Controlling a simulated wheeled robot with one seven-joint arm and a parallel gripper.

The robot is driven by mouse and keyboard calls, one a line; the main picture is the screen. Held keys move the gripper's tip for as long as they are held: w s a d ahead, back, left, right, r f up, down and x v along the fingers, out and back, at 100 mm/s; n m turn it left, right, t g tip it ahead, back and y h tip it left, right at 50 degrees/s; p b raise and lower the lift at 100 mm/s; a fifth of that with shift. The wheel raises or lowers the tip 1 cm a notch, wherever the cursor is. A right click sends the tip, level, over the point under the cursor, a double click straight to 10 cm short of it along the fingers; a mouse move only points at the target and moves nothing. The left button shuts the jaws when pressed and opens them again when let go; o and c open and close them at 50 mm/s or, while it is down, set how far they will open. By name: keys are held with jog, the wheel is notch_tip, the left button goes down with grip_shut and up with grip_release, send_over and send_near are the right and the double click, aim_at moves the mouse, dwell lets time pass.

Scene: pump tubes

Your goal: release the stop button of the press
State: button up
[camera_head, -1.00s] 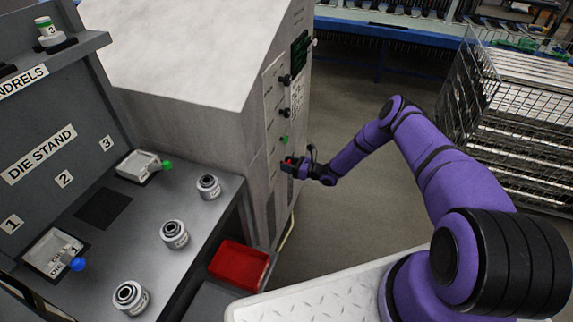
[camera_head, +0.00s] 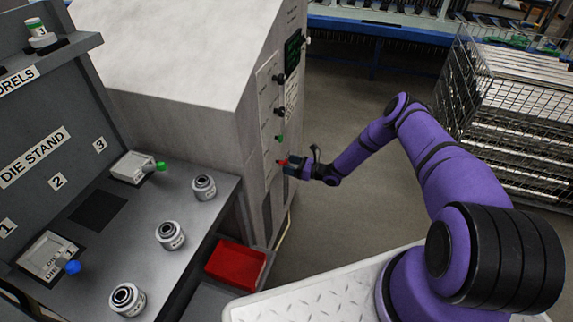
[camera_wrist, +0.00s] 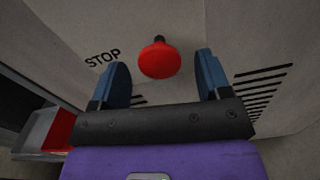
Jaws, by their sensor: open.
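The red mushroom-shaped stop button (camera_wrist: 159,61) stands out from the press panel beside the printed word STOP in the wrist view. It also shows as a small red spot in the head view (camera_head: 283,162). My gripper (camera_wrist: 162,76) is open, with one blue-padded finger on each side of the button and a gap on both sides. The fingers do not appear to touch it. In the head view my gripper (camera_head: 293,168) is at the front face of the grey press (camera_head: 190,85).
Above the stop button the panel carries a green button (camera_head: 279,138) and black knobs (camera_head: 280,111). A red bin (camera_head: 236,263) sits low beside the press. The die stand (camera_head: 150,240) is at left; a wire cage (camera_head: 500,120) stands at right. Open floor lies between.

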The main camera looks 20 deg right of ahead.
jog(key=v, duration=0.8)
jog(key=shift+s+d, duration=0.2)
jog(key=s+a+r+n+g+h, duration=0.15)
jog(key=r+n+g, duration=0.45)
jog(key=r, duration=1)
jog(key=a+r+n+g+h, duration=0.1)
jog(key=a+r+n+g, duration=0.25)
jog(key=r+n, duration=0.85)
jog(key=s+r+g+h, duration=0.1)
jog(key=s+r+h, duration=0.15)
jog(key=r, duration=0.55)
jog(key=s+r+g+h, duration=0.1)
jog(key=s+r, duration=0.3)
jog(key=r, duration=0.5)
jog(key=s+a+r+n+t+h, duration=0.15)
jog(key=s+r+n+h, duration=0.35)
jog(key=s+r, duration=1.05)
jog(key=s+d+r+n+t+h, duration=0.1)
jog(key=s+d+r+n+t, duration=0.1)
jog(key=s, duration=0.7)
jog(key=s+d+r+n+t+h, duration=0.1)
jog(key=s+r+n+t+h, duration=0.1)
jog(key=s, duration=0.7)
jog(key=shift+d+t+h, duration=0.3)
jog(key=shift+d, duration=0.05)
